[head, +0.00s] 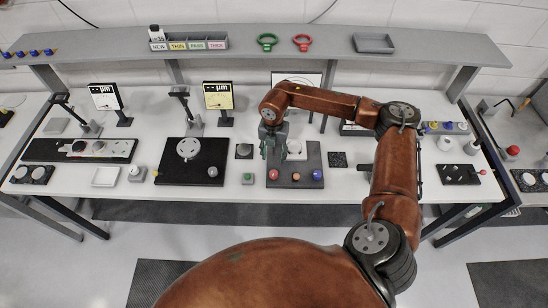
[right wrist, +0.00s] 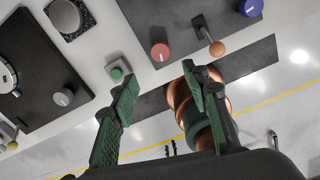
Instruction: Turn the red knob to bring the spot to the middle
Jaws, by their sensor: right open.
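The red knob (head: 273,174) sits at the front left of a dark grey fixture plate (head: 309,152). It also shows in the right wrist view (right wrist: 160,51), just beyond my fingertips. An orange knob (head: 296,177) and a blue knob (head: 317,174) stand to its right. My right gripper (head: 273,154) is over the plate's left part, behind the red knob in the head view. In the right wrist view its green-padded fingers (right wrist: 160,74) are apart and empty, apparently not touching the knob. A white screen (head: 310,78) behind is partly hidden by my arm; I cannot make out the spot. My left gripper is out of view.
A small green button box (head: 248,178) stands left of the plate. A black board with a disc (head: 205,176) lies further left, and a dark patterned square (head: 338,159) lies right. A grey shelf (head: 240,57) runs along the back. The front table strip is mostly clear.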

